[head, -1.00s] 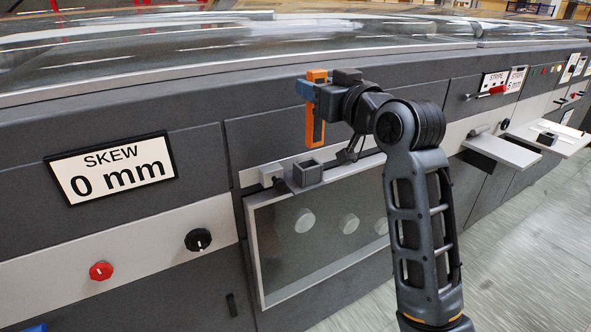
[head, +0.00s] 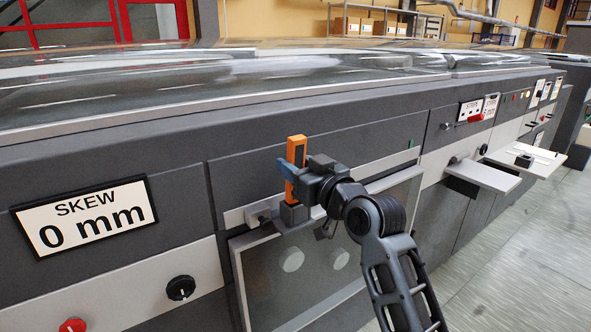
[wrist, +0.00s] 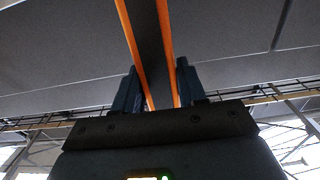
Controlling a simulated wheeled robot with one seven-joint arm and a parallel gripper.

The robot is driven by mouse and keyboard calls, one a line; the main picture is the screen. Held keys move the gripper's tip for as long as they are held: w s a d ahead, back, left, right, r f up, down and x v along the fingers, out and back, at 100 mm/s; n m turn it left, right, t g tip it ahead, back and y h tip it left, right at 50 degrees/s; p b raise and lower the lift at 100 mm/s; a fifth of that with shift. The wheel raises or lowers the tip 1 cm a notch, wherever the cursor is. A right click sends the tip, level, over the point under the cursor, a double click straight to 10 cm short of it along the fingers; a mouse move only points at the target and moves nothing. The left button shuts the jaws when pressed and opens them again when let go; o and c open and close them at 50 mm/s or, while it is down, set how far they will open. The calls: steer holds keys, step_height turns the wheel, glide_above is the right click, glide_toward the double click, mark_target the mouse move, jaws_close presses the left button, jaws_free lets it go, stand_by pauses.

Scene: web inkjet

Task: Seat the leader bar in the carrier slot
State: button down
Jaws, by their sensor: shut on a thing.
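The leader bar (head: 296,149) is an upright orange bar with a dark middle strip. My gripper (head: 297,169) is shut on it around its middle. In the wrist view the bar (wrist: 166,45) runs up between the two blue fingers (wrist: 158,88). The carrier slot (head: 294,214) is a small grey square socket on the ledge above the window panel. The bar's lower end meets the socket's top in the head view. I cannot tell whether it is inside the socket or just above or in front of it.
A sign (head: 85,216) reads "SKEW 0 mm". A black knob (head: 181,288) and a red button (head: 73,325) are at lower left. Light shelves (head: 484,176) stick out at right. A framed window panel (head: 300,275) lies below the socket. The floor at right is clear.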

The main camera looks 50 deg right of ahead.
steer(key=c, duration=1)
jaws_free()
steer(key=shift+w+f, duration=0.1)
steer(key=shift+f, duration=0.85)
steer(key=o, duration=0.4)
steer(key=shift+r, duration=0.3)
steer(key=shift+c, duration=0.2)
steer(key=b+v, duration=0.1)
steer(key=v, duration=1.1)
steer(key=shift+r+b, duration=0.2)
steer(key=shift+b, duration=0.15)
steer(key=shift+f, duration=0.1)
steer(key=s+a+f+g+y, duration=0.2)
steer(key=s+a+f, duration=0.8)
steer(key=a+f, duration=0.25)
steer(key=s+a+f+n+y, duration=0.1)
steer(key=s+a, duration=0.2)
steer(key=s, duration=0.5)
steer(key=s+a+f+n+y, duration=0.1)
steer(key=s+a+n+y, duration=0.1)
steer(key=s+a, duration=0.2)
steer(key=s, duration=0.3)
steer(key=shift+s+f+g, duration=0.3)
steer(key=shift+s, duration=0.1)
